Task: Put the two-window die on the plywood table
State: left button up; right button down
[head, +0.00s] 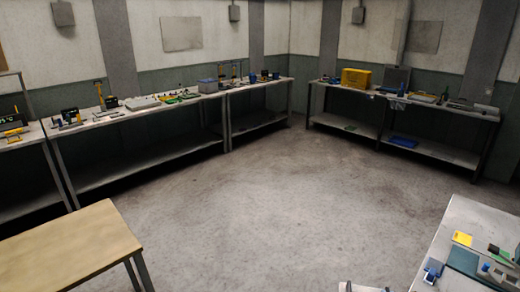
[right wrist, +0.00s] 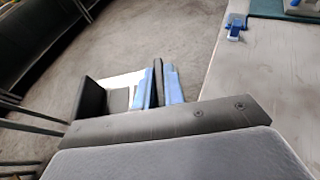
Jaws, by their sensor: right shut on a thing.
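The plywood table (head: 70,245) stands at the lower left of the head view, and its light wooden top is bare where it shows. In the right wrist view my right gripper (right wrist: 158,88) is shut, with its blue fingers on either side of a thin dark piece. I take this piece for the die (right wrist: 157,76). It shows nearly edge-on, so its windows cannot be made out. The gripper is out over the grey floor, left of a pale table. My left gripper is in neither view.
A pale worktable (head: 450,225) at the lower right holds a yellow piece (head: 462,238), a dark teal mat (head: 463,260) and a blue item (head: 433,271). Cluttered benches (head: 140,112) line the walls. The concrete floor (head: 270,200) between is clear.

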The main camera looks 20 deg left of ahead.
aim_at(60, 248)
jog(key=i+u, duration=0.7)
jog(key=u, duration=0.15)
jog(key=i+l+u, duration=0.15)
jog(key=i+u, duration=0.15)
jog(key=u, duration=0.55)
jog(key=i+l+u, duration=0.1)
jog(key=u, duration=0.25)
jog(key=l+u, duration=0.1)
jog(key=u, duration=0.3)
jog(key=i+l+u, duration=0.1)
jog(key=u, duration=0.25)
